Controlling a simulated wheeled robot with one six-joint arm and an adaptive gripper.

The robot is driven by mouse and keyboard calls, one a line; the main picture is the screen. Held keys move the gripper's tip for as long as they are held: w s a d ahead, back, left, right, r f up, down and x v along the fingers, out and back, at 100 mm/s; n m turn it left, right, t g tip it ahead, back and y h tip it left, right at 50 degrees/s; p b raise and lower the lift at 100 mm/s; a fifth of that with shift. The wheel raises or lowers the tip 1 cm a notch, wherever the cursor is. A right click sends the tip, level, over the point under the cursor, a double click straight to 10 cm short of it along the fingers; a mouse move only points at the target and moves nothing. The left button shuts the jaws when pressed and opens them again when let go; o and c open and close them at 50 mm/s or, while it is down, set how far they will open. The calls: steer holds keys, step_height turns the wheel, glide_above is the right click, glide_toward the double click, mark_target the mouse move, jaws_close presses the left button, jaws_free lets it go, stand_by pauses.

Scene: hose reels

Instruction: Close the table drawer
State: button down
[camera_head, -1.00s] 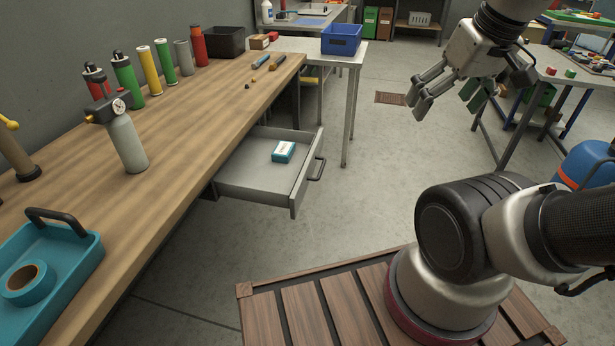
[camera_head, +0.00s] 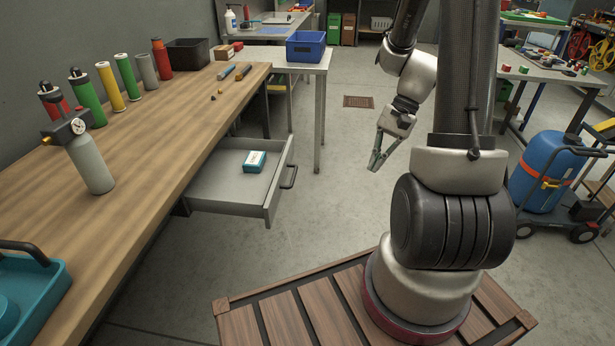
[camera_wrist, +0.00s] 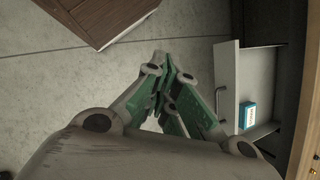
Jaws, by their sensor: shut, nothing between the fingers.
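The grey table drawer (camera_head: 215,196) is pulled out from under the wooden workbench (camera_head: 160,120). A dark bar handle (camera_head: 289,177) is on its front panel, on the right. A small teal and white box (camera_head: 254,161) lies inside. My gripper (camera_head: 374,167) is shut and empty, pointing down in the air to the right of the drawer handle, apart from it. In the wrist view my fingers (camera_wrist: 163,60) converge at the centre.
Several coloured cylinders, a grey bottle with a gauge (camera_head: 90,160) and a teal tray (camera_head: 35,290) stand on the workbench. A white table with a blue bin (camera_head: 319,47) is behind the drawer. Floor between drawer and gripper is clear. A blue tank (camera_head: 547,172) stands at right.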

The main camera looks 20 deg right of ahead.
steer(key=w+f+m+t+y, duration=0.3)
steer(key=w+f+m, duration=0.55)
steer(key=f, duration=0.55)
steer(key=w+m+t, duration=0.4)
steer(key=w+m, duration=0.1)
steer(key=w, duration=0.5)
steer(key=a+r+x, duration=0.1)
steer(key=r+x, duration=0.1)
steer(key=x, duration=0.9)
steer(key=shift+w+a+f, duration=0.3)
steer(key=shift+w+a, duration=0.15)
steer(key=shift+a, duration=0.05)
glide_toward(229, 174)
steer(key=x, duration=0.5)
steer(key=shift+f, duration=0.25)
steer(key=shift+w+a, duration=0.1)
steer(key=shift+a, duration=0.15)
